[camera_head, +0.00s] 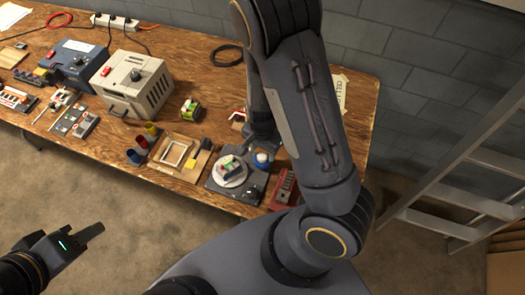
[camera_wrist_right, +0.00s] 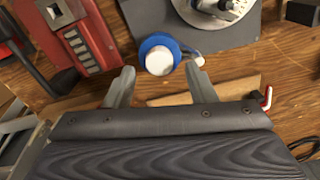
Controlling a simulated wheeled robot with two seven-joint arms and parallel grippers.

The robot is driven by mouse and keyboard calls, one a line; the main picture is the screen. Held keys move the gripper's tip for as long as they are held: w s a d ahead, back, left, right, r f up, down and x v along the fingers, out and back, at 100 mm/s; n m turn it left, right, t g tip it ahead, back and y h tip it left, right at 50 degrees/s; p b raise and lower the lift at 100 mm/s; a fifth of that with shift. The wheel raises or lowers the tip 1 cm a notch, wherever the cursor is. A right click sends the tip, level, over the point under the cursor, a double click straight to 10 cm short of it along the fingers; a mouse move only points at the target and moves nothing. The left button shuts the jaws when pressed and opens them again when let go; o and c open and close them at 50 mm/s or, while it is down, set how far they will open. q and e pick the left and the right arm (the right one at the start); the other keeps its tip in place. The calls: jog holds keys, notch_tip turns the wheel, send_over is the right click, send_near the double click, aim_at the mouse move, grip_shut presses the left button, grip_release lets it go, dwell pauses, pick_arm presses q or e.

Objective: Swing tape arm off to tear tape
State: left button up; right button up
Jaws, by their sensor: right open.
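A blue tape roll with a white cap (camera_wrist_right: 160,56) sits at the edge of a dark base plate (camera_wrist_right: 245,32) in the right wrist view; it also shows in the head view (camera_head: 262,160). A short grey arm (camera_wrist_right: 187,53) reaches right from the roll. My right gripper (camera_wrist_right: 160,88) is open and empty, its fingertips just below the roll, one to each side; the right one is close to the grey arm, and I cannot tell whether they touch. In the head view my own arm hides most of this gripper. My left gripper (camera_head: 92,235) hangs over the floor, away from the table.
A red device (camera_wrist_right: 88,45) stands left of the roll. A round disc (camera_head: 230,171) bearing a small pack is on the dark plate. A wooden tray (camera_head: 178,153), coloured cups (camera_head: 142,141) and a beige power box (camera_head: 132,82) fill the table (camera_head: 205,66). A ladder (camera_head: 465,175) leans right.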

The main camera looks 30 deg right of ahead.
aim_at(262, 156)
notch_tip(262, 156, up, 6)
jog(key=shift+f+p, duration=0.1)
jog(key=shift+p, duration=0.45)
jog(key=shift+s+a+r, duration=0.1)
jog(key=shift+a+r, duration=0.1)
jog(key=shift+r, duration=0.1)
jog(key=s+r+n+t+y, duration=0.2)
jog(key=s+r+n, duration=0.3)
jog(key=r, duration=0.5)
jog(key=s+r+n+t+y, duration=0.1)
jog(key=s+r+n+t, duration=0.2)
jog(key=s+r+n, duration=0.2)
notch_tip(262, 156, up, 5)
jog(key=shift+s+a+f+n+t+y, duration=0.1)
jog(key=shift+s+a+n+t+y, duration=0.3)
jog(key=shift+s, duration=0.65)
